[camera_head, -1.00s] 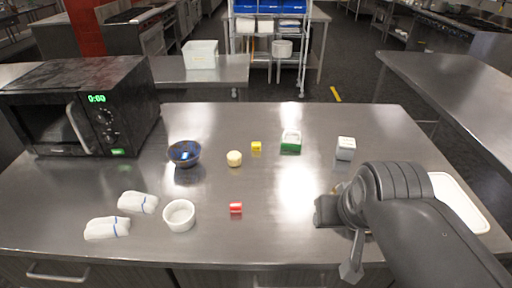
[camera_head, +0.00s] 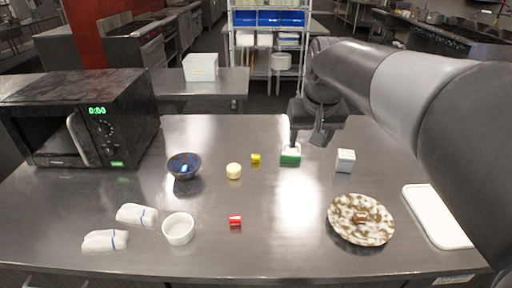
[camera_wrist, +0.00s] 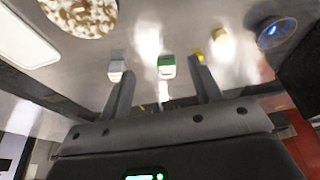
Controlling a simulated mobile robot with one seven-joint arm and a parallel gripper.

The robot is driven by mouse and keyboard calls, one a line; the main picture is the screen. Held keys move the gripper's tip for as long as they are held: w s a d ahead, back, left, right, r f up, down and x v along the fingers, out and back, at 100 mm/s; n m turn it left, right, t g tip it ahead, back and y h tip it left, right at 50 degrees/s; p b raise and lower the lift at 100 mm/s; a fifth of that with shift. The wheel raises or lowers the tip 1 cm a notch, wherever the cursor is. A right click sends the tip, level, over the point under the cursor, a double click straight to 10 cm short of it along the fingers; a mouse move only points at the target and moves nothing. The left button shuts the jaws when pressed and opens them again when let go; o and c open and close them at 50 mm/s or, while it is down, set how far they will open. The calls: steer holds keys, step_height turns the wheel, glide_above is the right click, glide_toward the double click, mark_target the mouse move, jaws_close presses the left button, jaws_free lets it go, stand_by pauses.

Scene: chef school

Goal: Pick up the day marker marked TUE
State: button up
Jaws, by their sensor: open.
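No TUE lettering can be read on anything in view. The small coloured blocks are a yellow block (camera_head: 255,159) at mid-table, a red block (camera_head: 235,221) near the front, and a green-and-white block (camera_head: 290,159) toward the back. My gripper (camera_head: 305,141) is open and empty, above the table by the green-and-white block, partly covering its top. In the wrist view, the green-and-white block (camera_wrist: 168,66) shows between the open fingers, beyond their tips. The yellow block (camera_wrist: 199,56) shows by the right fingertip.
A white cube (camera_head: 345,161), speckled plate (camera_head: 346,235) and white board (camera_head: 436,216) are on the right. A blue bowl (camera_head: 174,167), pale round piece (camera_head: 233,171), white ramekin (camera_head: 179,231), wrapped white bundles (camera_head: 136,215) and black microwave (camera_head: 80,118) are on the left.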

steer(key=w+a+g, duration=0.1)
steer(key=w+a, duration=0.2)
steer(key=w, duration=0.6)
steer(key=g, duration=0.3)
glide_above(256, 156)
step_height(256, 156, down, 18)
step_height(256, 156, down, 11)
steer(key=shift+w+f, duration=0.1)
steer(key=shift+c, duration=0.5)
steer(key=c, duration=1)
steer(key=shift+o, duration=0.2)
steer(key=shift+r, duration=0.2)
